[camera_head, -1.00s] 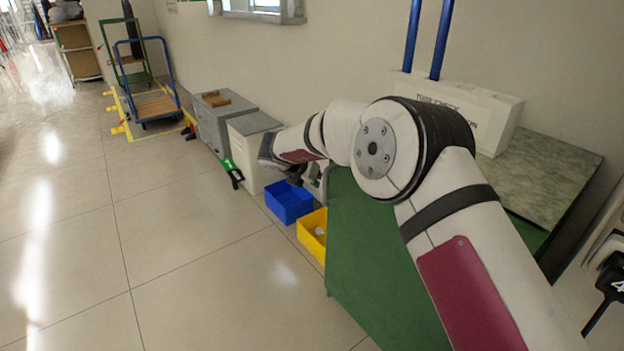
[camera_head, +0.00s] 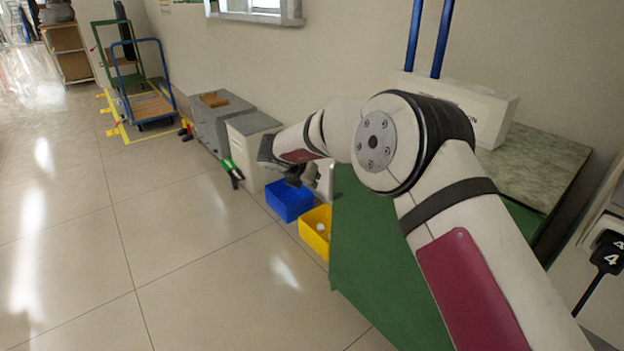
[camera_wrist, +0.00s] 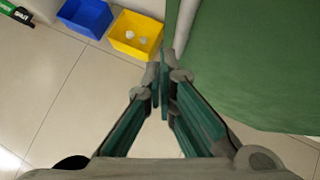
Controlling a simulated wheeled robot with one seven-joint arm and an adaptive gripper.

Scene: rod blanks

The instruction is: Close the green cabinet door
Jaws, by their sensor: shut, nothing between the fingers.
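The green cabinet door (camera_head: 385,270) is a large flat green panel in front of the cabinet, partly hidden behind my arm in the head view. It appears to stand open, though how far I cannot tell. In the wrist view a broad green panel (camera_wrist: 255,60) fills the upper right. My gripper (camera_wrist: 164,82) is shut and empty, its fingertips just left of that panel's edge; contact cannot be told. In the head view my gripper (camera_head: 297,177) is at the panel's far left end, above the bins. The cabinet top (camera_head: 535,165) is a grey-green speckled slab.
A blue bin (camera_head: 289,201) and a yellow bin (camera_head: 314,234) stand on the floor beside the panel. Grey boxes (camera_head: 215,118) and a blue trolley (camera_head: 145,85) are farther along the wall. A white box (camera_head: 465,103) rests on the cabinet. The left floor is clear.

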